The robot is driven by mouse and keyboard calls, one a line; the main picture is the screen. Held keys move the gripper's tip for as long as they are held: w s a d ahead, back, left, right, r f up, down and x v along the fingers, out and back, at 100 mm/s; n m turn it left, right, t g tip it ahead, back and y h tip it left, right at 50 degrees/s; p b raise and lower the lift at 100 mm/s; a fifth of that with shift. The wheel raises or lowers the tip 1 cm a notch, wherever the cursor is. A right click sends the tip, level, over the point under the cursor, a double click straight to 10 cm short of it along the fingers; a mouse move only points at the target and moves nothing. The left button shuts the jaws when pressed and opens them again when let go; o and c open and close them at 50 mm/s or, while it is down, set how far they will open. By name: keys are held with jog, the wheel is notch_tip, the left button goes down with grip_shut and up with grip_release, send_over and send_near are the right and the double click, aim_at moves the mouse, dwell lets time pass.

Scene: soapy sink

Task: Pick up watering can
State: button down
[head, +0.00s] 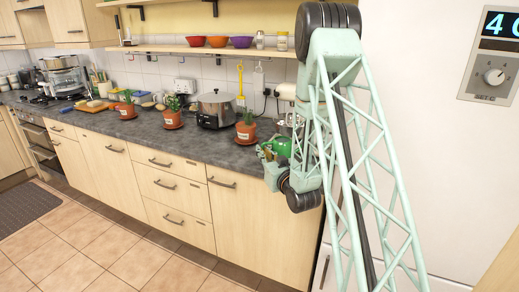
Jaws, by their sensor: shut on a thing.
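The green watering can (283,145) is at the right end of the dark worktop, partly hidden by my pale green arm. My gripper (268,154) is at the can, over the worktop's front edge, and is shut on it. The fingers are small in the picture, and I cannot tell which part of the can they hold. I also cannot tell whether the can touches the worktop.
Potted plants in terracotta pots (245,131) stand along the worktop (200,150), the nearest just left of the can. A slow cooker (215,109) stands behind them. A shelf (190,50) with bowls hangs above.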

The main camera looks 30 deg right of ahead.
jog(key=s+a+r, duration=0.1)
jog(key=s, duration=1.1)
jog(key=shift+s+r+p, duration=0.15)
jog(key=shift+p, duration=0.25)
dwell(0.6)
jog(key=w+a+r, duration=0.1)
jog(key=w+a, duration=0.9)
jog(key=a, duration=0.2)
jog(key=w+a+r+n+y, duration=0.1)
jog(key=w+a, duration=0.8)
jog(key=a, duration=0.3)
jog(key=shift+w+a+y, duration=0.3)
jog(key=shift+w+a, duration=0.05)
jog(key=shift+w+a, duration=0.1)
